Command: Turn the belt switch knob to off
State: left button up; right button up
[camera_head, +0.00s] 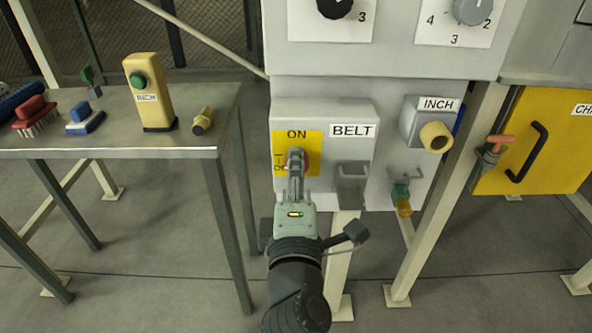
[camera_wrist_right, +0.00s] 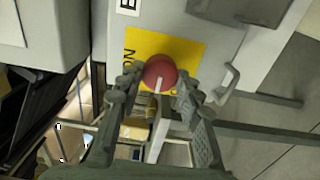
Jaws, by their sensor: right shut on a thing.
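The belt switch is a red round knob (camera_wrist_right: 158,70) on a yellow plate (camera_head: 312,141) marked ON, on a grey box labelled BELT (camera_head: 352,131). In the head view only a little red of the knob shows behind my gripper. My right gripper (camera_head: 296,160) reaches up to the plate from below and is shut on the knob. In the right wrist view its two fingers (camera_wrist_right: 160,85) stand on either side of the knob, and a white mark on the knob points down in the picture. The lower lettering on the plate is partly covered. My left gripper is not in view.
Right of the plate are a grey bracket (camera_head: 352,182), a green and yellow part (camera_head: 402,199) and the INCH button (camera_head: 436,137). A yellow cabinet door (camera_head: 562,140) is at the right. A metal table (camera_head: 120,151) with brushes and a yellow stand (camera_head: 149,90) is at the left.

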dwell(0.4)
jog(key=o, duration=1.2)
jog(key=shift+c, duration=0.2)
jog(key=s, duration=0.7)
jog(key=shift+s, duration=0.25)
